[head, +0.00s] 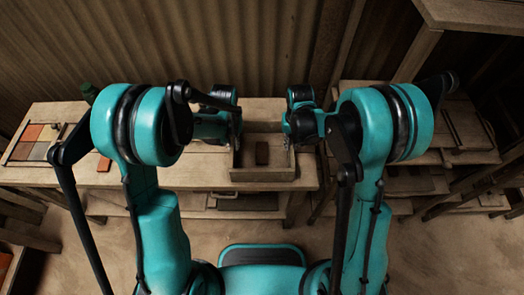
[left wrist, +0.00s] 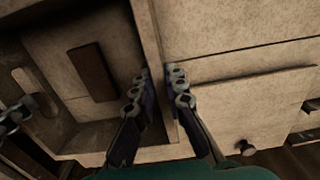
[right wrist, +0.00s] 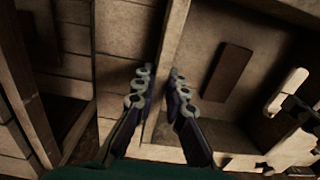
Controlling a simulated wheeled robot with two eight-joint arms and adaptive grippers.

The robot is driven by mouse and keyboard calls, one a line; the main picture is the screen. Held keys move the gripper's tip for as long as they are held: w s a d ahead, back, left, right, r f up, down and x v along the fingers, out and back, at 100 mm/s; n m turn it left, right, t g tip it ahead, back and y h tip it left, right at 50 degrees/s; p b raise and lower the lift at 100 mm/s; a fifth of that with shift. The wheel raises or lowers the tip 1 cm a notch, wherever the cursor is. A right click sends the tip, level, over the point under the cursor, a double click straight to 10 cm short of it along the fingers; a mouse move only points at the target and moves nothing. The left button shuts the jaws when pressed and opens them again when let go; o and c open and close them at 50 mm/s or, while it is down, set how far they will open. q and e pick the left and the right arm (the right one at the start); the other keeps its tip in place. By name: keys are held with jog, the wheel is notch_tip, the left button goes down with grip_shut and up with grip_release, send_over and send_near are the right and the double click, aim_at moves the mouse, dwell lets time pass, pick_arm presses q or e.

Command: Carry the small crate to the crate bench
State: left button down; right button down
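The small crate (head: 263,174) is a shallow open wooden box at the right end of the work table, with a dark brown tile (head: 262,153) lying inside. My left gripper (head: 236,141) is at the crate's left wall, and my right gripper (head: 289,143) is at its right wall. In the left wrist view, my left fingers (left wrist: 161,78) straddle the left wall closely, one inside and one outside. In the right wrist view, my right fingers (right wrist: 159,78) straddle the right wall the same way. Both look closed on the walls. The crate looks level; any gap beneath it is hidden.
The wooden table (head: 215,178) holds a tile board (head: 36,143) at the far left and an orange tile (head: 104,164). A second wooden bench (head: 420,158) with shelves stands to the right, past a gap. A corrugated wall is behind. Open floor lies in front.

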pick_arm(q)
jog(key=shift+r, duration=0.15)
pick_arm(e)
jog(key=shift+r, duration=0.15)
